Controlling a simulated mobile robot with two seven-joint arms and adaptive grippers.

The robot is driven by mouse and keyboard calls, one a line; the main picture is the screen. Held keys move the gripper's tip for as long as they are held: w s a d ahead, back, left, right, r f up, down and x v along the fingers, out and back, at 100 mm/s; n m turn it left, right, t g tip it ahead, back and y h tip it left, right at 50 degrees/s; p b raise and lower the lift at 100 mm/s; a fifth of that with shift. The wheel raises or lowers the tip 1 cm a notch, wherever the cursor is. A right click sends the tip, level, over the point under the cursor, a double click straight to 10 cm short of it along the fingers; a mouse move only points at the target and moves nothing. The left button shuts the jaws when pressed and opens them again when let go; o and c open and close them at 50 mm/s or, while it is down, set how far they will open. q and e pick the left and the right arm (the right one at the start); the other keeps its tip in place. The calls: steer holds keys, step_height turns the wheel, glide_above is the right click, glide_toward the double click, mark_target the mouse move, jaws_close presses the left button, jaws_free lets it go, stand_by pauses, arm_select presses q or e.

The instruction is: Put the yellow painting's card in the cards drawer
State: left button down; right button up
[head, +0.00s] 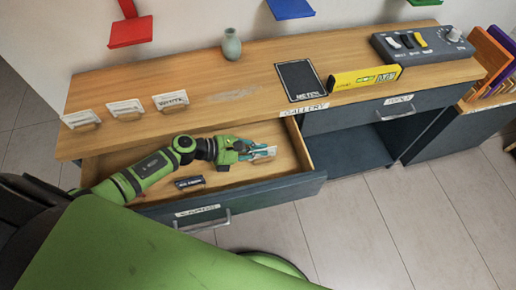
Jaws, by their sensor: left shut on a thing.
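My left gripper (257,151) reaches down into an open drawer (311,182) below the wooden counter. It is shut on a small whitish card (265,153), partly hidden by the fingers. The card is inside the drawer's outline; I cannot tell whether it touches the floor. The drawer's front bears a white label (198,210), too small to read surely. A small dark block with white lettering (189,182) lies in the drawer, left of the gripper. No yellow painting shows. My right gripper is out of view.
Several white cards in wooden holders, one at the right (171,101), stand on the counter (220,97). A vase (231,45), black mat (300,80), yellow level (363,78) and grey switch box (423,42) are there too. An open compartment (345,148) lies right of the drawer.

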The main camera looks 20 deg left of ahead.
arm_select(q)
steer(key=shift+f+b, duration=0.25)
steer(key=shift+b, duration=0.05)
steer(key=c, duration=1.3)
jaws_free()
steer(key=shift+r, duration=0.1)
steer(key=shift+c, duration=0.2)
steer(key=shift+r+p, duration=0.25)
steer(key=shift+p, duration=0.15)
steer(key=b+v, duration=0.1)
steer(key=v, duration=1.1)
steer(key=shift+b, duration=0.4)
steer(key=shift+f, duration=0.1)
